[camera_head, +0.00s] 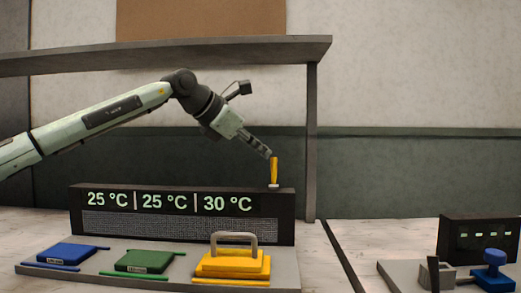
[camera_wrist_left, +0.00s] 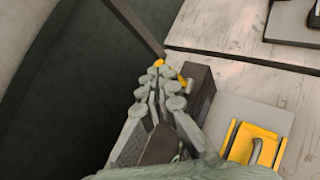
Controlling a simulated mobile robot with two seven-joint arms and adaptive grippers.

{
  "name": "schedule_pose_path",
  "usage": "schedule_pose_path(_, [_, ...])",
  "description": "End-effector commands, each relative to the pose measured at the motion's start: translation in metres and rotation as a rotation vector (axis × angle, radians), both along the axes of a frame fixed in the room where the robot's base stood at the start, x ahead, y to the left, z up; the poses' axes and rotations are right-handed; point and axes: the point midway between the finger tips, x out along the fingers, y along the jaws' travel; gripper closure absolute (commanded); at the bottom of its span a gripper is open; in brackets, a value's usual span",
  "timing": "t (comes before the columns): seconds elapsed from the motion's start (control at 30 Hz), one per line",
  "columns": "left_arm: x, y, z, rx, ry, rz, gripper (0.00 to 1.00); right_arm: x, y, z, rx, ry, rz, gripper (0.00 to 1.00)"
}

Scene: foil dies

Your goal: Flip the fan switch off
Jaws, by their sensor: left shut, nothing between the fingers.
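A yellow lever (camera_head: 274,171), which looks like the fan switch, stands nearly upright on a white base at the top right of a black unit (camera_head: 180,232) showing 25 °C, 25 °C and 30 °C. My left gripper (camera_head: 266,152) is shut and empty, its tips just left of the lever's upper end. In the left wrist view, the closed fingers (camera_wrist_left: 160,76) partly cover the lever (camera_wrist_left: 182,81), and its yellow end shows past the tips. Whether the fingers touch it I cannot tell. My right gripper is not in view.
A grey plate (camera_head: 202,279) in front of the unit holds a blue block (camera_head: 66,253), a green block (camera_head: 144,261) and a yellow block (camera_head: 232,265) with a grey handle. A shelf (camera_head: 200,51) with a post spans above. A panel with controls (camera_head: 480,238) stands at right.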

Motion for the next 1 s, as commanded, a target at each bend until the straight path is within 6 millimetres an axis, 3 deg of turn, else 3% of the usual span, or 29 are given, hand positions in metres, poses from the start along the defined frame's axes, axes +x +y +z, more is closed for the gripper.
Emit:
schedule_pose_path(0.6, [-0.065, 0.063, 0.057, -0.002, -0.001, 0.001, 1.00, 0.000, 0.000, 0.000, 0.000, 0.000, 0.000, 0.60])
schedule_pose_path(1.0, [-0.073, 0.070, 0.063, -0.001, -0.001, 0.000, 1.00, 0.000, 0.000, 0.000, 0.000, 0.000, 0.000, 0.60])
